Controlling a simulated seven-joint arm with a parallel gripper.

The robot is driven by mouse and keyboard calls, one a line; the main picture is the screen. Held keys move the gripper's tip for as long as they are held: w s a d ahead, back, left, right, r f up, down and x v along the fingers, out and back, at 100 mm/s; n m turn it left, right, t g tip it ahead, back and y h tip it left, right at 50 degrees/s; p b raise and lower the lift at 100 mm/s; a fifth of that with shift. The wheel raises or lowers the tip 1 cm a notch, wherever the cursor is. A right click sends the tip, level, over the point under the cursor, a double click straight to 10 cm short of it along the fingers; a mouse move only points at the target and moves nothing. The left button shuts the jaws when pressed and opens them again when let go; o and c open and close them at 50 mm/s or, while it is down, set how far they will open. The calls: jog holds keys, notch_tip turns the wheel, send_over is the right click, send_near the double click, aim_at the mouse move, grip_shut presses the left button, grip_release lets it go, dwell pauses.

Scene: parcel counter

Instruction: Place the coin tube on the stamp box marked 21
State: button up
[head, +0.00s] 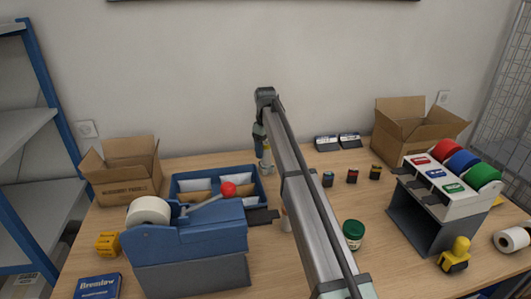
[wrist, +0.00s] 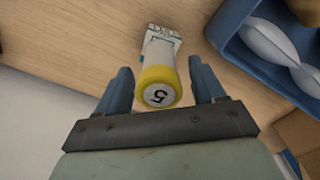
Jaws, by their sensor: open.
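The coin tube has a yellow cap marked 5 and a pale body; I see it in the wrist view (wrist: 157,86), between the two fingers. My gripper (wrist: 158,80) is open around the cap end, with a gap on each side. Beyond the cap is a pale part with green print that I cannot read surely. In the head view my gripper (head: 265,160) points down at the back of the counter, right of the blue tray. Three small dark boxes (head: 352,177) with coloured fronts stand right of my arm; no number 21 is readable.
The blue tray (head: 262,186) with padded mailers is close to my gripper. A blue tape dispenser (head: 185,240) stands in front of it. Two dark pads (head: 349,139) lie at the back. A green-lidded jar (head: 353,230) stands right of my arm. An open carton (head: 412,128) stands back right.

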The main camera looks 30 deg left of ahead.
notch_tip(320, 180, up, 10)
jog(key=shift+r, duration=0.1)
dwell(0.4)
